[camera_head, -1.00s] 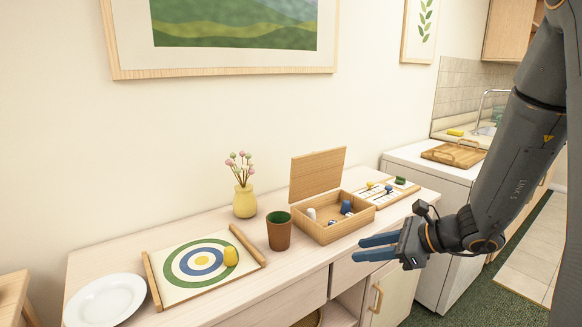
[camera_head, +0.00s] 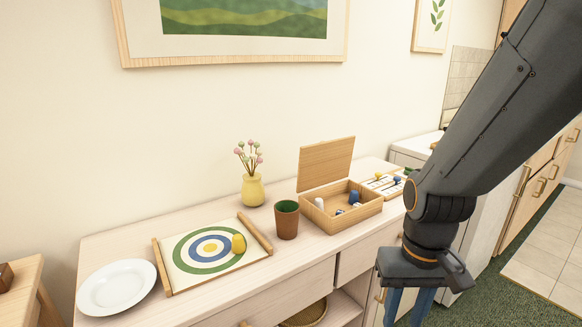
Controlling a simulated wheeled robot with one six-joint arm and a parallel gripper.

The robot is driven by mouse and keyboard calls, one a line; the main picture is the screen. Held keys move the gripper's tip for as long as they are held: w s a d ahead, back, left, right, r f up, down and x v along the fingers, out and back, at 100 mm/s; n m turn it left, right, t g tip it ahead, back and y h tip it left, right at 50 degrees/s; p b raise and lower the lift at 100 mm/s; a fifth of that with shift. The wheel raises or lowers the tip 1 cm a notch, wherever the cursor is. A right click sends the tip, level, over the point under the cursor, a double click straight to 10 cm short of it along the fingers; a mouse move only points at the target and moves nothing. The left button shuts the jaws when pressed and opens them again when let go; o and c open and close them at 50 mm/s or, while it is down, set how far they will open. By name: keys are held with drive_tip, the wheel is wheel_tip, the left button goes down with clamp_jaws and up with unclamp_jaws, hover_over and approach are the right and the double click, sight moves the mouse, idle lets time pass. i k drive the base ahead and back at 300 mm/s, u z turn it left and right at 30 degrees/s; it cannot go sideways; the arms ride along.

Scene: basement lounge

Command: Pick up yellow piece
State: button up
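A yellow piece (camera_head: 239,243) stands on the right part of the round target board (camera_head: 188,282), over its green and blue rings. A smaller yellow piece (camera_head: 379,175) sits on the white game board (camera_head: 371,187) behind the open wooden box. My gripper (camera_head: 404,311) points down in front of the cabinet, at the lower right. It is well to the right of the target board and touches nothing that I can see. Its two blue fingers are apart with a gap between them, and their tips are cut off by the bottom edge.
A white plate (camera_head: 117,288) lies left of the target board. A brown cup (camera_head: 286,220), a yellow vase (camera_head: 253,190) with flowers and the wooden box (camera_head: 346,223) with its lid up stand to the right. The wall is close behind. The cabinet's front strip is clear.

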sight(238, 246)
drive_tip(key=u, duration=0.4)
drive_tip(key=i, duration=0.6)
drive_tip(key=u, duration=0.25)
